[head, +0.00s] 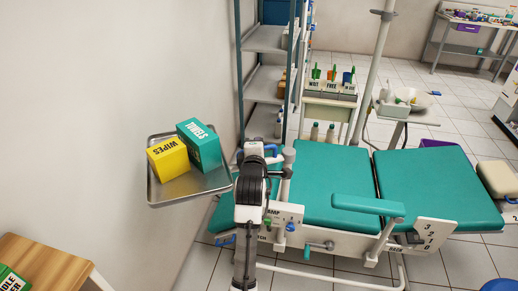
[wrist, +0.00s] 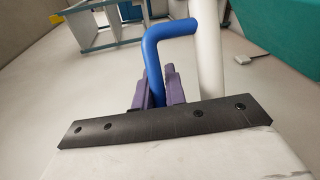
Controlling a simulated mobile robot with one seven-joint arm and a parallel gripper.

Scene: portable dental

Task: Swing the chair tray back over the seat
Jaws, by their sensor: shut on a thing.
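The metal chair tray (head: 200,186) hangs out to the left of the chair, clear of the teal seat (head: 325,180). A yellow WIPES box (head: 168,159) and a teal TOWELS box (head: 200,147) stand on it. My arm hides where the tray meets its support. In the wrist view, my gripper (wrist: 158,97) has its purple fingers shut on a bent blue handle (wrist: 171,30), beside a white post (wrist: 209,45). A bit of blue also shows by my arm in the head view. My fingers are hidden there.
A teal armrest (head: 367,205) and white side panels stand along the chair's near side. A shelf rack (head: 265,90) stands behind the tray and chair. A wooden table (head: 45,262) is at the lower left.

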